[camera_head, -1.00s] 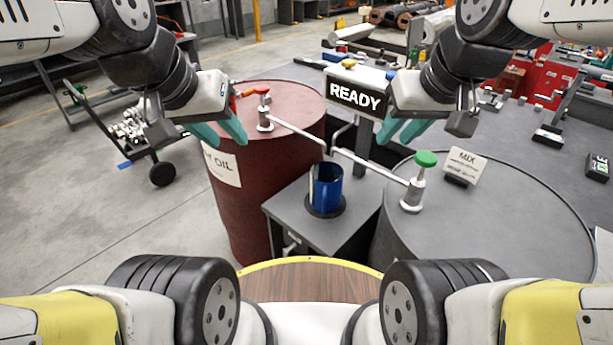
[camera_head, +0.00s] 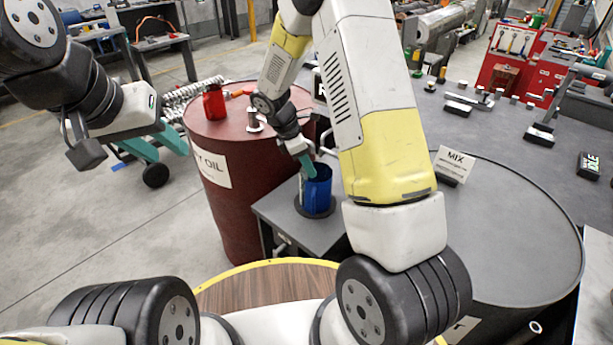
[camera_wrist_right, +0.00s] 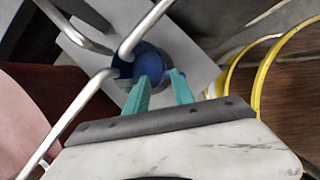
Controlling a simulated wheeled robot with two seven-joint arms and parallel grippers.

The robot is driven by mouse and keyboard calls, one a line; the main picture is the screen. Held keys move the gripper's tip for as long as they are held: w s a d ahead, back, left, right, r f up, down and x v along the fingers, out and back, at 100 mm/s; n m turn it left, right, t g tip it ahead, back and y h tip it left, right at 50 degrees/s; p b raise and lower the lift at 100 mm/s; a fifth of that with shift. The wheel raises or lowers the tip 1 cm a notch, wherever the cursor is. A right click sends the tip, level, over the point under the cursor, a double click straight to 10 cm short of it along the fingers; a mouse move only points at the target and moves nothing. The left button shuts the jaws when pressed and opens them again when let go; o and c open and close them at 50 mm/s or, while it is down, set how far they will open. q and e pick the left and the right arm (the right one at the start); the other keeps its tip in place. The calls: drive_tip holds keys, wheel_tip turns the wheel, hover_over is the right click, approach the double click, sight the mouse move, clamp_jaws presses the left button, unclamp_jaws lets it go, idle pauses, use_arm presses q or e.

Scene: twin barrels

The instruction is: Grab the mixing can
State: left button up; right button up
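The blue mixing can (camera_head: 318,192) stands upright on a dark round pad on the grey stand between the two barrels. In the right wrist view the can (camera_wrist_right: 149,62) is seen from above, just beyond my finger tips. My right gripper (camera_head: 308,163) reaches down at the can's upper left side. Its teal fingers (camera_wrist_right: 159,78) are spread, with part of the can showing between and beyond them; I cannot tell whether they touch it. My left gripper (camera_head: 154,147) is open and empty, well left of the red barrel.
The red oil barrel (camera_head: 225,215) stands left of the stand, with a red can (camera_head: 214,102) on top. The grey barrel (camera_head: 510,230) carries a MIX sign (camera_head: 454,164). My right arm hides the grey barrel's left part.

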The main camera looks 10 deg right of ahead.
sight(318, 183)
drive_tip(key=x, duration=0.8)
drive_tip(key=shift+s+f, duration=0.1)
drive_tip(key=shift+s, duration=0.05)
clamp_jaws()
idle(1.2)
